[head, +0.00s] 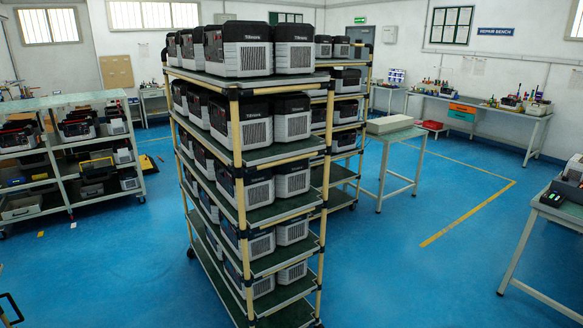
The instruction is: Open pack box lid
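No box that I can clearly tell as the pack box shows in the head view. A pale, flat, closed-looking block (389,124) lies on a small table (401,136) behind the rack, right of centre. I cannot tell whether it is the pack box or has a lid.
A tall rack (262,157) of several grey-black power units fills the centre. A shelf cart (66,103) stands left. A long bench (470,101) lines the back right wall; another table (560,205) stands at right. Blue floor (400,265) is clear at front right.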

